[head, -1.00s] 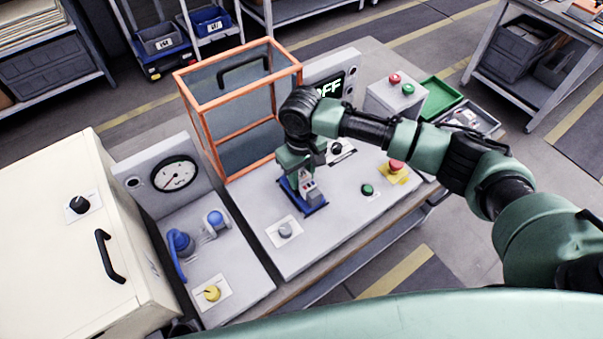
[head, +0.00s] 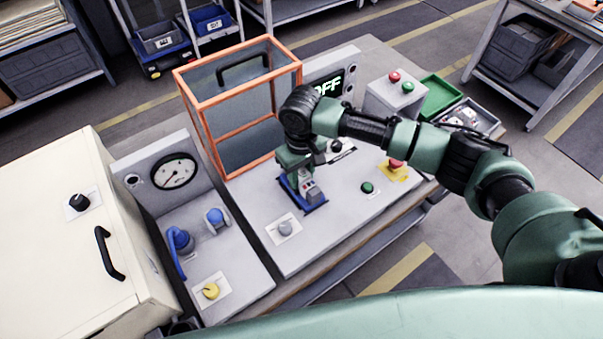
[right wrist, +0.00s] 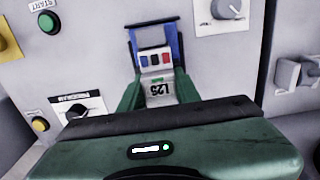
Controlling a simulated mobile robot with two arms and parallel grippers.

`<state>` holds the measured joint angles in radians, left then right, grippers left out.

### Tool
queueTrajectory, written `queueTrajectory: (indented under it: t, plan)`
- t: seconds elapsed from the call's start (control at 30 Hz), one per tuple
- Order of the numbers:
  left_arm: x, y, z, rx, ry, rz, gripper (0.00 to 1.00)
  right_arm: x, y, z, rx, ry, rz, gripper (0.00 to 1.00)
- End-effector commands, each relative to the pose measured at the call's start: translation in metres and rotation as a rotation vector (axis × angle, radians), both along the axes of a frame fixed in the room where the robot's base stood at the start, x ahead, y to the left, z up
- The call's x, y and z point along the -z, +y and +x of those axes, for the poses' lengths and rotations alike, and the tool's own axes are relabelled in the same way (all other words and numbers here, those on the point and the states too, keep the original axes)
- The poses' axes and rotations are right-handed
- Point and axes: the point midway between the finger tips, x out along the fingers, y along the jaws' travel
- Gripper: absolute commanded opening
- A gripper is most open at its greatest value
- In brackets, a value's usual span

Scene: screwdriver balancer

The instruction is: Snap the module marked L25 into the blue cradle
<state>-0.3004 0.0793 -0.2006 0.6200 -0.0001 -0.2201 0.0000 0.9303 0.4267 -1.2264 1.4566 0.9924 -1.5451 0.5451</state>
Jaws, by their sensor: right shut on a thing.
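The blue cradle (head: 317,206) lies on the grey panel in front of the orange-framed box. My right gripper (head: 304,186) points down at it and is shut on the grey module. The module (head: 313,195) sits over the cradle; whether it is fully seated cannot be told. In the right wrist view the module (right wrist: 158,75) shows its L25 mark, upside down, between the green fingers of my right gripper (right wrist: 160,92). The blue cradle (right wrist: 147,36) frames its far end, with a gap showing there. My left gripper is not in view.
An orange-framed clear box (head: 240,110) stands behind the cradle. A grey knob (head: 285,229), green button (head: 367,188) and red button on yellow (head: 395,168) are nearby. Green (head: 440,97) and grey (head: 470,118) trays lie at the right. The panel's front is free.

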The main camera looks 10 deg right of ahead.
Motion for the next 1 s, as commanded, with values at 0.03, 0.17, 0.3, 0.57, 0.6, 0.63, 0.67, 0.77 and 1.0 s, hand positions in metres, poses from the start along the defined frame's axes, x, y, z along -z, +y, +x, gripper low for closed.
queueTrajectory:
  t: [0.03, 0.17, 0.3, 0.57, 0.6, 0.63, 0.67, 0.77, 1.0]
  plan:
    - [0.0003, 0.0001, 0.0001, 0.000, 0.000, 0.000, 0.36, 0.0006, 0.0000, -0.0006, 0.000, 0.002, -0.001, 0.00]
    - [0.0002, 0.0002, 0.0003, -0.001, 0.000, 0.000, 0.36, 0.0004, -0.0001, -0.0005, -0.001, 0.002, -0.001, 0.00]
    - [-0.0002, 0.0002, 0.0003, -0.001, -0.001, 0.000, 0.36, -0.0001, -0.0002, -0.0002, 0.000, 0.001, 0.000, 0.00]
    - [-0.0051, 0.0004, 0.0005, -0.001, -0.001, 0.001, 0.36, -0.0007, -0.0001, 0.0000, 0.000, 0.001, -0.001, 0.00]
    - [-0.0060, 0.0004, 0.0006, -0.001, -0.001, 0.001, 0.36, -0.0006, -0.0001, 0.0001, 0.000, 0.001, -0.001, 0.00]
    - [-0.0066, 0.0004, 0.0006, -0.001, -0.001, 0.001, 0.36, -0.0005, -0.0001, 0.0002, 0.000, 0.000, -0.001, 0.00]
    - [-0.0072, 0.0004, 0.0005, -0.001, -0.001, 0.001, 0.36, -0.0004, -0.0001, 0.0003, 0.000, 0.000, -0.001, 0.00]
    - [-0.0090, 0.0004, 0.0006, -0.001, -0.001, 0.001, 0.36, 0.0001, -0.0001, 0.0003, -0.001, 0.000, -0.001, 0.00]
    - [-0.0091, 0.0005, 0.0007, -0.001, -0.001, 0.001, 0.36, 0.0017, -0.0001, 0.0002, -0.001, 0.000, -0.001, 0.00]
